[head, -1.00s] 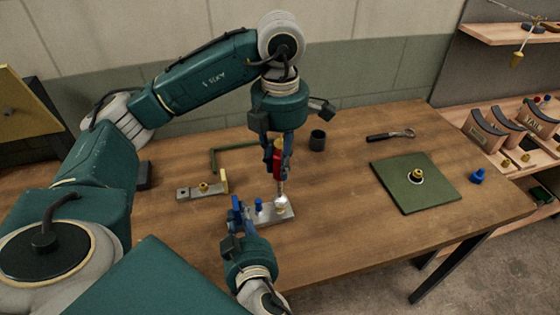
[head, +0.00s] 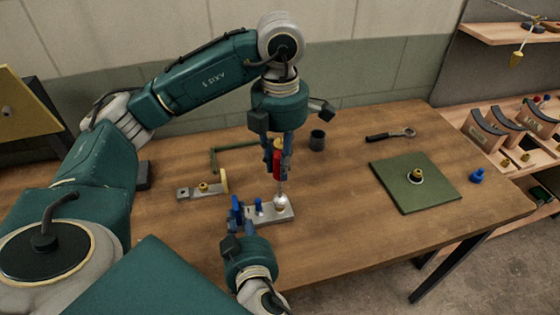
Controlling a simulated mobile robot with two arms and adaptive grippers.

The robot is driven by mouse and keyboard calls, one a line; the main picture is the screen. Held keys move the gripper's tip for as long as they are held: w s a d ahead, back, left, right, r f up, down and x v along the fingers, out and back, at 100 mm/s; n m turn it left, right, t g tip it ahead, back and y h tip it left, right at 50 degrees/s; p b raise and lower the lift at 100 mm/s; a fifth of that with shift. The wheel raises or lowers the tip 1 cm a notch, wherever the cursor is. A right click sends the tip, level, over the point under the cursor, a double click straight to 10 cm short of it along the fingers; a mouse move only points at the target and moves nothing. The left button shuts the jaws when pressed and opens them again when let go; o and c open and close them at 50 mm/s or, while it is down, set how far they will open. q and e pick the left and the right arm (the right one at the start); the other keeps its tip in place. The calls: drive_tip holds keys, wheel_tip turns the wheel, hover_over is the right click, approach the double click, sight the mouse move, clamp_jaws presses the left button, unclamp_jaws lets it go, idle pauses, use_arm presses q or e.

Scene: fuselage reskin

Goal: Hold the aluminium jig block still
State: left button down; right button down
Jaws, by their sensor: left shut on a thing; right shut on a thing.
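The aluminium jig block (head: 284,213) is a flat silver block lying on the wooden table, with a blue peg (head: 258,205) and a small silver round piece (head: 280,204) on it. My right gripper (head: 240,212) comes from the front and is shut on the block's left end; its fingers partly hide that end. My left gripper (head: 277,155) points down above the block and is shut on a red-handled tool (head: 278,165). The tool stands upright, its thin shaft reaching down to the silver round piece. Whether the tip touches it I cannot tell.
A bracket with a brass piece (head: 203,188) lies to the left, near a green angled bar (head: 238,147). A dark cup (head: 317,140), a wrench (head: 391,135), a green mat (head: 410,195) and a blue piece (head: 477,176) are at the back and right. Bare table lies right of the block.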

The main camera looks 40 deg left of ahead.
use_arm(q)
drive_tip(key=shift+f, duration=0.9)
drive_tip(key=m, duration=0.7)
drive_tip(key=shift+m, duration=0.3)
drive_tip(key=m, duration=0.6)
drive_tip(key=shift+n, duration=0.3)
drive_tip(key=shift+n, duration=0.9)
